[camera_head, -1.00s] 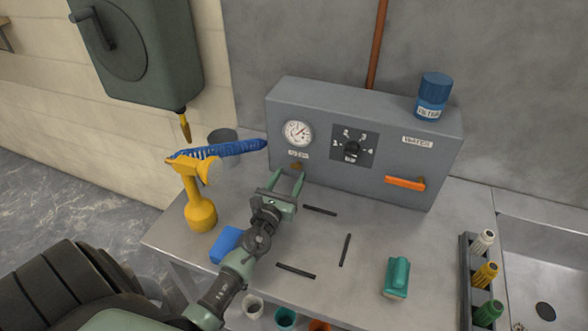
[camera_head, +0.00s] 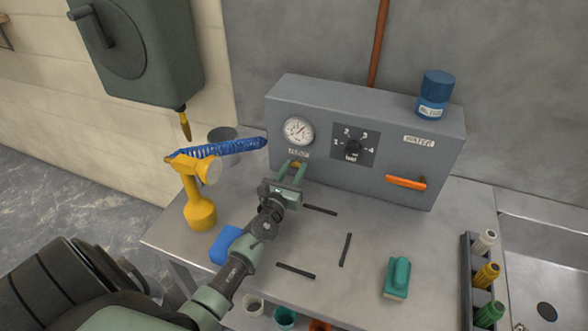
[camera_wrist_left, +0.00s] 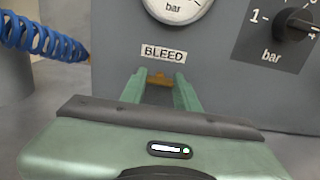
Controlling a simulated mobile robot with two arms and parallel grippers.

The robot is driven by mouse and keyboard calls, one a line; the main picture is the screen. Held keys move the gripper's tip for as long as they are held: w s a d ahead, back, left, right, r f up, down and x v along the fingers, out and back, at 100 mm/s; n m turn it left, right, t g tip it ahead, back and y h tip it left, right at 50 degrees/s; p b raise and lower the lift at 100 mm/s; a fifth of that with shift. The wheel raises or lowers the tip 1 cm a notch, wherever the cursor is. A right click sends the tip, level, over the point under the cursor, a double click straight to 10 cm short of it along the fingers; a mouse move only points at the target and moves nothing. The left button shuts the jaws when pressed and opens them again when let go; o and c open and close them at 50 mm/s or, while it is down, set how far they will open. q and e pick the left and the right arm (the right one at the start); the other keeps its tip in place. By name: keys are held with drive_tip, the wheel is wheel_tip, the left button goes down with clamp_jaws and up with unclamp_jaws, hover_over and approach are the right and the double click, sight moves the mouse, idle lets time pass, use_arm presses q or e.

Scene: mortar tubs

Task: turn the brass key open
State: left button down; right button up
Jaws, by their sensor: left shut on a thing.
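The brass key (camera_wrist_left: 160,78) sits on the front of the grey box, just below the BLEED label (camera_wrist_left: 163,54). In the head view my left gripper (camera_head: 293,165) reaches up to the box front below the gauge, with its fingers on either side of the key. In the left wrist view the two green fingers (camera_wrist_left: 160,88) are shut on the key, which shows between their tips. The key's lower part is hard to make out there. My right gripper is in neither view.
The grey box (camera_head: 390,175) carries a pressure gauge (camera_head: 298,130), a black dial (camera_head: 352,147) and an orange handle (camera_head: 406,183). A blue block (camera_head: 226,244) lies near my arm.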

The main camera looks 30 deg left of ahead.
use_arm(q)
drive_tip(key=shift+n, duration=0.3)
drive_tip(key=n+b, duration=0.1)
drive_tip(key=n, duration=0.2)
drive_tip(key=shift+f+n, duration=0.1)
drive_tip(key=shift+n, duration=0.3)
drive_tip(key=n+b, duration=0.1)
drive_tip(key=n, duration=0.3)
drive_tip(key=shift+n, duration=0.3)
drive_tip(key=n, duration=0.4)
drive_tip(key=shift+b, duration=0.3)
drive_tip(key=n, duration=0.4)
drive_tip(key=shift+n, duration=0.6)
drive_tip(key=c, duration=1)
unclamp_jaws()
drive_tip(key=shift+c, duration=0.2)
